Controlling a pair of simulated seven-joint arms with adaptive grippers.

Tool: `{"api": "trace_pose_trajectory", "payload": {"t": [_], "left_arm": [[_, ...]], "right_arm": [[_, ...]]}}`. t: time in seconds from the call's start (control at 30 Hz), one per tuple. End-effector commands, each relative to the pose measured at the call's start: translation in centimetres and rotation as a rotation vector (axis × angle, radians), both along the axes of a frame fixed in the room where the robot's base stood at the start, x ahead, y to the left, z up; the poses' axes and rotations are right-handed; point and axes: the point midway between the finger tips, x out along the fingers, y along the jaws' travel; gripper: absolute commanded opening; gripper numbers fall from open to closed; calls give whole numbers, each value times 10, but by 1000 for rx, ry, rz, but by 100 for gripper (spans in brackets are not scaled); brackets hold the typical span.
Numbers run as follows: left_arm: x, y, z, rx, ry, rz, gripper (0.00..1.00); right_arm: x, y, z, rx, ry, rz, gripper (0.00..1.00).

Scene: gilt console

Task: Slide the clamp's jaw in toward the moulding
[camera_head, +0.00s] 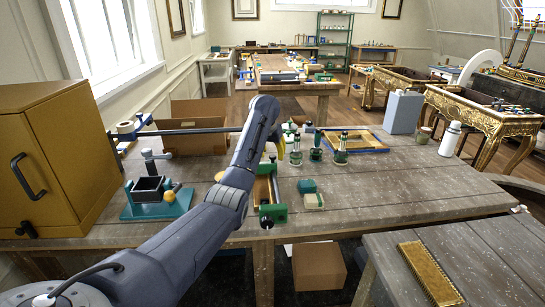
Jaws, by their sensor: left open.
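The clamp shows as green blocks with a dark screw handle (272,214) at the near end of a gilt moulding (261,190), which lies on the wooden bench. My left gripper (279,139) is small and partly hidden at the far end of the arm, pointing down above the bench beyond the near green block. It is open. Whether it touches the clamp cannot be told. My right gripper is not in view.
A green-based vise (153,195), a cardboard box (195,120) and a yellow cabinet (48,155) stand left. Several green-and-dark tools (316,146) stand beyond the moulding, near a blue-edged frame (352,140). A white bottle (450,139) stands right. The bench's right front is clear.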

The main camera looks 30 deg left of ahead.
Motion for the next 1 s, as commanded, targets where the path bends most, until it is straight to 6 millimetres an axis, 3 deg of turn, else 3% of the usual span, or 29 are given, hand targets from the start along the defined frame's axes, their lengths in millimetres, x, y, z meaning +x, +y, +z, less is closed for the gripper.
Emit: {"api": "trace_pose_trajectory", "payload": {"t": [0.23, 0.67, 1.0], "left_arm": [[6, 2, -15, -1, 0, 0, 48], [7, 2, -18, 0, -1, 0, 50], [7, 2, -18, 0, -1, 0, 10]], "right_arm": [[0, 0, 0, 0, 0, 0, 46], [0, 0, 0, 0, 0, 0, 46], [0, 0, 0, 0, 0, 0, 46]]}}
